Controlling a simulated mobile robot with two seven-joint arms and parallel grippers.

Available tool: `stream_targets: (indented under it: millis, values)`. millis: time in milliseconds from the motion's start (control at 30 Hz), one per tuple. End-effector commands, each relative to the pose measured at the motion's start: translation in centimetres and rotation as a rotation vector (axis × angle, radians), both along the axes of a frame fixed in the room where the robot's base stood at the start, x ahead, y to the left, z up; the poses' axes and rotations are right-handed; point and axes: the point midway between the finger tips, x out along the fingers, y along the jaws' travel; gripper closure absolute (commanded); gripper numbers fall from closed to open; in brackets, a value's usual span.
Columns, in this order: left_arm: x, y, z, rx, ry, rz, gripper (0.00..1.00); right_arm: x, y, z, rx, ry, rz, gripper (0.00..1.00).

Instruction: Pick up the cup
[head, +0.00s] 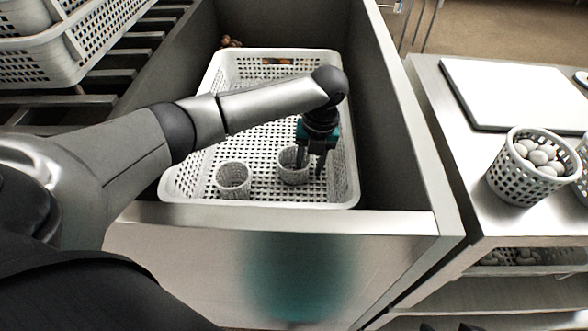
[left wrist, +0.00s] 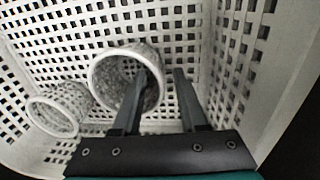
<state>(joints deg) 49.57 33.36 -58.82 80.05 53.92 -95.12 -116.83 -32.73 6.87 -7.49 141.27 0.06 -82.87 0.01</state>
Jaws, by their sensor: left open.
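Two grey speckled cups stand in a white perforated basket (head: 348,180) inside a deep metal bin. The right cup (head: 288,178) is at my left gripper (head: 309,170); the left cup (head: 233,182) stands apart to its left. In the left wrist view the nearer cup (left wrist: 98,88) has its open rim toward the camera, and the other cup (left wrist: 55,112) is at the left. My left gripper (left wrist: 161,74) is open there, with one finger in the cup's mouth and the other outside its right wall. My right gripper does not show.
The bin's metal front wall (head: 290,221) and right wall (head: 405,130) enclose the basket. A counter at the right holds a white board (head: 515,90) and a perforated container (head: 520,183) of white round items. White baskets (head: 75,50) sit on slats at the upper left.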

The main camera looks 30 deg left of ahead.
Motion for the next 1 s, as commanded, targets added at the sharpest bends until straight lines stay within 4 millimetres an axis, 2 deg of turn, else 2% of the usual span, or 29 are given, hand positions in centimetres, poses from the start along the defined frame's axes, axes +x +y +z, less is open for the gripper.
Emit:
stream_targets:
  millis: [267,667,1000]
  values:
    - [0.00,0.05,-0.10,0.000,0.000,0.000,0.58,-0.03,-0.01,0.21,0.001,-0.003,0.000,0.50]
    - [0.01,0.04,-0.09,0.000,0.000,0.000,1.00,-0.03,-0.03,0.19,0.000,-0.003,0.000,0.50]
    - [-0.01,0.03,-0.10,0.000,0.000,0.000,1.00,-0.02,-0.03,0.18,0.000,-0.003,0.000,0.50]
